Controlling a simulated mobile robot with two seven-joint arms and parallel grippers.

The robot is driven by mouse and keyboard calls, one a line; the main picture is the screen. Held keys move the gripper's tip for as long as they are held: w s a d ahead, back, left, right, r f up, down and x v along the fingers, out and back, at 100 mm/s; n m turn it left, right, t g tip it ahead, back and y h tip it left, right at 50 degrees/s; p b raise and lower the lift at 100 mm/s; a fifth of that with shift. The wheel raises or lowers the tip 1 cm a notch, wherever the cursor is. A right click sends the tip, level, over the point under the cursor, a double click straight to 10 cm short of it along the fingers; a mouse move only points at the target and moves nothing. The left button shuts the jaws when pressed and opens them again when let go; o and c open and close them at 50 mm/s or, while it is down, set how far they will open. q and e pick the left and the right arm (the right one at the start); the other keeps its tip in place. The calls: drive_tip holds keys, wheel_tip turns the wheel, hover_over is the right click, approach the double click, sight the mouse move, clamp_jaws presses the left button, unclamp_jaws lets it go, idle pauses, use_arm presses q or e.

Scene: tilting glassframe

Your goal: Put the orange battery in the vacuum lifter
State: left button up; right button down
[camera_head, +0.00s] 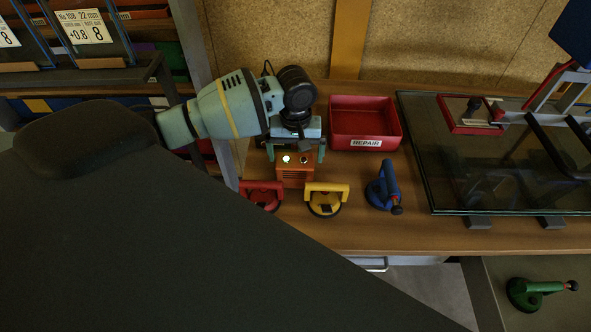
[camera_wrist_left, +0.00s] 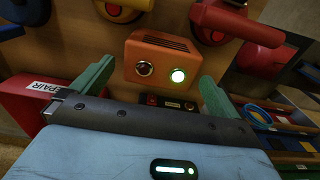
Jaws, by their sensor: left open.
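The orange battery (camera_head: 295,173), a small box with a lit lamp and a dark one, stands on the wooden bench. It also shows in the left wrist view (camera_wrist_left: 160,60), where its lamps are green-white and dim red. My left gripper (camera_head: 296,150) is over it, open, with green fingers; in the left wrist view the fingers (camera_wrist_left: 155,86) are at either side of the box. I cannot tell whether they touch it. Which thing is the vacuum lifter is unclear; a red-and-grey apparatus (camera_head: 540,100) is at the right end. My right gripper is not in view.
A red REPAIR bin (camera_head: 363,118) is right of the gripper. A glass pane (camera_head: 460,185) covers the right side. A green suction cup (camera_head: 535,292) lies lower right.

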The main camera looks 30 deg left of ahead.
sight(295, 160)
use_arm(q)
wheel_tip(295, 160, down, 4)
drive_tip(key=shift+a+r, duration=0.1)
drive_tip(key=shift+r, duration=0.05)
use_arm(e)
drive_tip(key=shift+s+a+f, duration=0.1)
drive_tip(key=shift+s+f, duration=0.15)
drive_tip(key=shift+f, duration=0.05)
